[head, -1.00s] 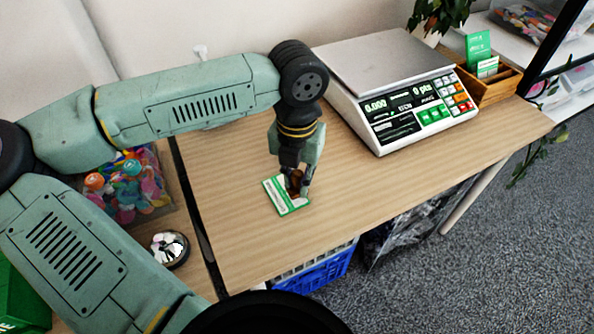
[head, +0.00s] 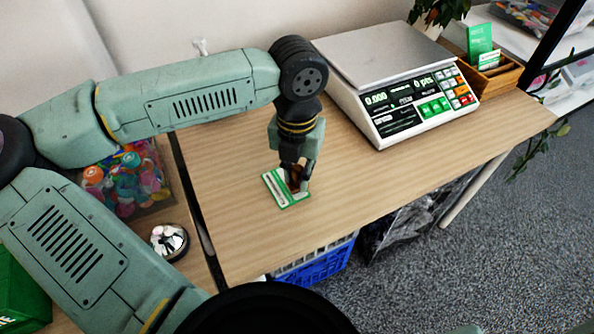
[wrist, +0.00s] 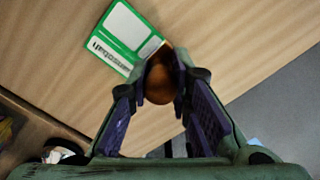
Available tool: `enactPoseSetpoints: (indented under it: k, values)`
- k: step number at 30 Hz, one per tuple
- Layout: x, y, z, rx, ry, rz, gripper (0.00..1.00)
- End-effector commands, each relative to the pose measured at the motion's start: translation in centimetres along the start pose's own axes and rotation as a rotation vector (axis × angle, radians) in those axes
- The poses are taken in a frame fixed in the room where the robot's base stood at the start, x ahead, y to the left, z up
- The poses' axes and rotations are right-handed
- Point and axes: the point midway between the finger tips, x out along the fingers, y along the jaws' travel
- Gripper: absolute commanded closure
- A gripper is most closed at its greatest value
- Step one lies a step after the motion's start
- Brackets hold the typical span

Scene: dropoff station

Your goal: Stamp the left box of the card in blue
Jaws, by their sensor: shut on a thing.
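A green-bordered white card (head: 287,189) lies flat on the wooden table; it also shows at the top of the wrist view (wrist: 123,40) with a white box on its face. My gripper (head: 297,181) points down over the card's right part. In the wrist view, my gripper (wrist: 166,76) is shut on a stamp with a rounded brown handle (wrist: 160,86). The stamp's lower end and ink colour are hidden. It covers or overhangs the card's corner nearest the gripper, and I cannot tell whether it touches the card.
A weighing scale (head: 405,88) stands behind to the right, beside a wooden holder (head: 493,78) with green cards. A bin of colourful pieces (head: 128,180) and a silver bell (head: 169,241) are at left, across a gap. The table (head: 240,240) is clear around the card.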

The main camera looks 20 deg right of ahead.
Motion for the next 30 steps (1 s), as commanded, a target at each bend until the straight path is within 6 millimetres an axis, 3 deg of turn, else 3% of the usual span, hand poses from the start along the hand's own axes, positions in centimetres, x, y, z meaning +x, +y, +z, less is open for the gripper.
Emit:
enactPoseSetpoints:
  k: [30]
  values:
    - [1.06,0.01,0.01,0.0,-0.001,0.0,0.99]
